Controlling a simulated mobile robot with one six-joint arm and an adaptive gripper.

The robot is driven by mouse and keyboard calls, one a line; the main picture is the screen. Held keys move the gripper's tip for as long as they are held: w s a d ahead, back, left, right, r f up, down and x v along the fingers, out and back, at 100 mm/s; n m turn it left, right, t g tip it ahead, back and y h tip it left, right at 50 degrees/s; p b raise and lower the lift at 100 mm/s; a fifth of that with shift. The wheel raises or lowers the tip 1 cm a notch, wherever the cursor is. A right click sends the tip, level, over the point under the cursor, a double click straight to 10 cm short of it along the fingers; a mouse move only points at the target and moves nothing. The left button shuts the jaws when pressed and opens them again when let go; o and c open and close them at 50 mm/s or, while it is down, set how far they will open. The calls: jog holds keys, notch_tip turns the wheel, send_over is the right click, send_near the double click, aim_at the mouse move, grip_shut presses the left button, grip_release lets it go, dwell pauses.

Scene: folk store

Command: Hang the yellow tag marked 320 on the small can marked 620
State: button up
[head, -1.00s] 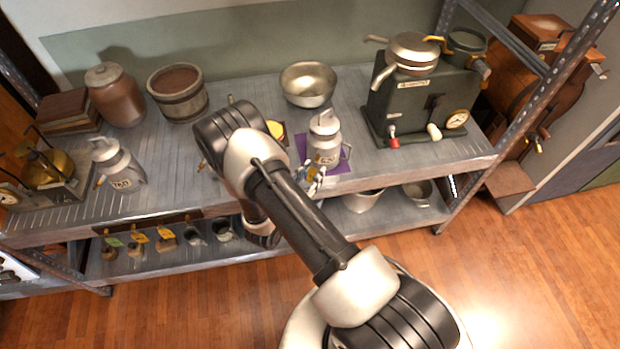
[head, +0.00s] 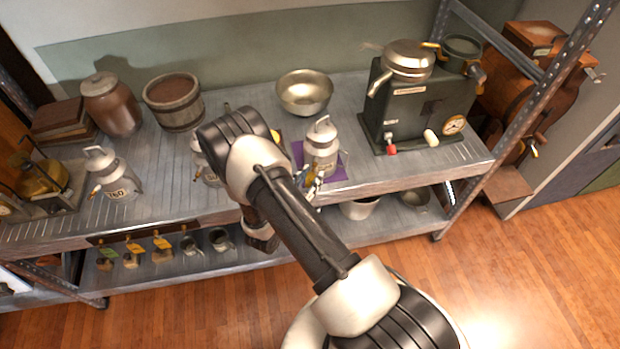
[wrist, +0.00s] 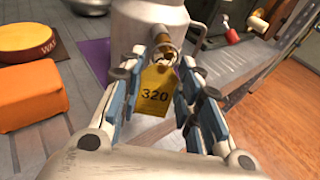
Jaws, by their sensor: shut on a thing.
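In the wrist view my gripper (wrist: 160,82) is shut on the yellow tag (wrist: 155,92) marked 320, which hangs upright between the fingers. The tag's top, with its ring, is close to a brass hook or fitting (wrist: 163,36) on the front of a grey metal can (wrist: 150,15). I cannot tell whether the ring is around it. In the head view this can (head: 321,145) stands on a purple mat near the shelf's front edge, and my gripper (head: 315,184) is just in front of it. Its label is not readable here.
Another can (head: 113,175) stands at left; a third (head: 205,165) is partly behind my arm. A green machine (head: 415,110) stands right of the mat, a metal bowl (head: 304,92) behind. An orange block (wrist: 32,95) and round yellow piece (wrist: 25,42) lie left of my gripper.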

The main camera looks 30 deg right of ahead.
jog(key=o, duration=1.1)
jog(key=v, duration=1.2)
